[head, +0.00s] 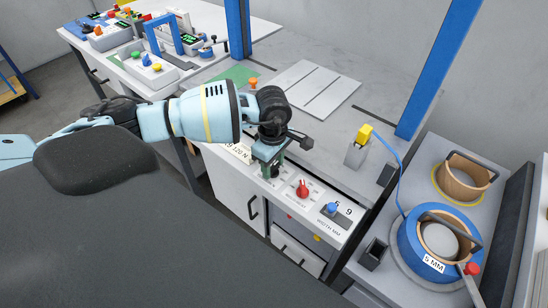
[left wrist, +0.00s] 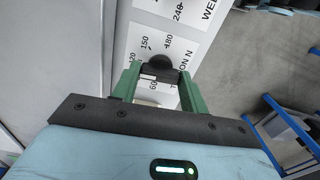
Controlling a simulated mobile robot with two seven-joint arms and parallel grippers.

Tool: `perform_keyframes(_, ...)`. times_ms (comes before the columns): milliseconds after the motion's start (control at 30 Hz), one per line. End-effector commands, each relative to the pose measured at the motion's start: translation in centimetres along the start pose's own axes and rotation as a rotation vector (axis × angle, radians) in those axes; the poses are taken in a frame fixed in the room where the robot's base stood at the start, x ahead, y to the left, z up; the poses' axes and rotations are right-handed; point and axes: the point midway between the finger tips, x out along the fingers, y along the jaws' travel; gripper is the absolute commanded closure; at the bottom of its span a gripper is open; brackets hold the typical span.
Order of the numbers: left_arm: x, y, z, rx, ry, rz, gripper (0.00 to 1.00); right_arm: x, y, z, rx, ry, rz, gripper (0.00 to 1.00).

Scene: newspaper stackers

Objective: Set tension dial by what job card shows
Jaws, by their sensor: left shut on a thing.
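My left gripper (head: 270,166) is over the front control panel, pointing down. In the left wrist view its two green fingers (left wrist: 158,76) are closed around the dark tension dial (left wrist: 160,62). The dial's exact setting is hard to read. In the head view the gripper largely hides this dial. My right gripper is not in view.
Right of the gripper are a red knob (head: 303,188) and a blue knob (head: 332,208) marked width mm. A blue strap coil (head: 408,250) labelled 5 MM lies at right. A blue post (head: 437,70) rises behind. A side table (head: 262,27) holds control boxes.

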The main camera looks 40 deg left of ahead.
Motion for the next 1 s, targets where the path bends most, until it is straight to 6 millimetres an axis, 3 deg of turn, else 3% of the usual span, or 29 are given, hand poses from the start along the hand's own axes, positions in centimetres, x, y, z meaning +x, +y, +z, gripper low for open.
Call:
perform_keyframes(667,-0.11,0.06,0.06,0.068,-0.002,0.003,0.79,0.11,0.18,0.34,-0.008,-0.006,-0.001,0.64)
perform_keyframes(700,-0.11,0.06,0.06,0.068,-0.002,0.003,0.55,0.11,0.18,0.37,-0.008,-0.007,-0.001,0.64)
perform_keyframes(867,-0.09,0.04,0.05,0.068,-0.002,0.002,0.35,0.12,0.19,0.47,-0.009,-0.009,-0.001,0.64)
perform_keyframes(1000,-0.05,0.02,0.04,0.068,-0.001,0.001,0.35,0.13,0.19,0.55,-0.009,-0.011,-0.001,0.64)
